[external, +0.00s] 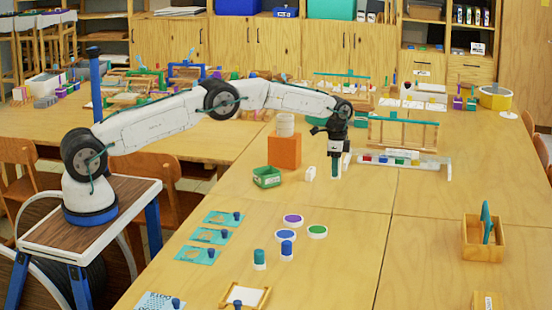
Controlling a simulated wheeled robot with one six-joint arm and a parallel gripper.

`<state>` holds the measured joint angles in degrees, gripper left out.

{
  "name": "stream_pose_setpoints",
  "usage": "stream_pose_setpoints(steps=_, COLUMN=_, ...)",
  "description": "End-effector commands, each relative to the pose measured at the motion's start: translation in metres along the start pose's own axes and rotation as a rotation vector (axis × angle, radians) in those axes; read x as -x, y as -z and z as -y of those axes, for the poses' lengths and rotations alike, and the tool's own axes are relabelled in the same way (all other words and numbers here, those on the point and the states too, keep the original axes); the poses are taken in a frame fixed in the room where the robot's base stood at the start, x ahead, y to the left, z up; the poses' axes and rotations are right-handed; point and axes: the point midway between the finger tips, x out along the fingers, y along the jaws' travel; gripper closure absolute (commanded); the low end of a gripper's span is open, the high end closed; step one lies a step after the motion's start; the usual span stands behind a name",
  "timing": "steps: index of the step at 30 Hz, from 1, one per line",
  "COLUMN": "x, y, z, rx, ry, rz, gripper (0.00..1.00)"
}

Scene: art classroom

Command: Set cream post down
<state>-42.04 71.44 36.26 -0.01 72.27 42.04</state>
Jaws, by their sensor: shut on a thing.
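My gripper (337,148) points down above the long table and is shut on a small upright post (336,167). The post looks pale near the jaws and teal below; its upper part is hidden by the jaws. I cannot tell whether its lower end touches the table. A small cream block (310,173) stands on the table to its left. A cream cylinder (285,125) stands on an orange block (284,151) further left.
A green tray (266,177) sits left of the cream block. A white rack with coloured pieces (432,168) lies right of the gripper. Coloured discs (293,221), blue-topped posts (287,250) and teal plates (209,235) lie nearer. A wooden box (482,250) stands at right.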

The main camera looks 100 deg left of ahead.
Motion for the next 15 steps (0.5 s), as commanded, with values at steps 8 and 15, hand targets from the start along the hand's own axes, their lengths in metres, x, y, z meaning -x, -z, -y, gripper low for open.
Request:
stream_pose_setpoints(steps=8, x=-0.035, y=0.001, z=0.000, rx=0.000, ry=-0.001, rz=0.001, gripper=0.96)
stream_pose_setpoints(steps=15, x=-0.036, y=0.001, z=0.000, rx=0.000, ry=0.001, rz=0.000, gripper=0.96)
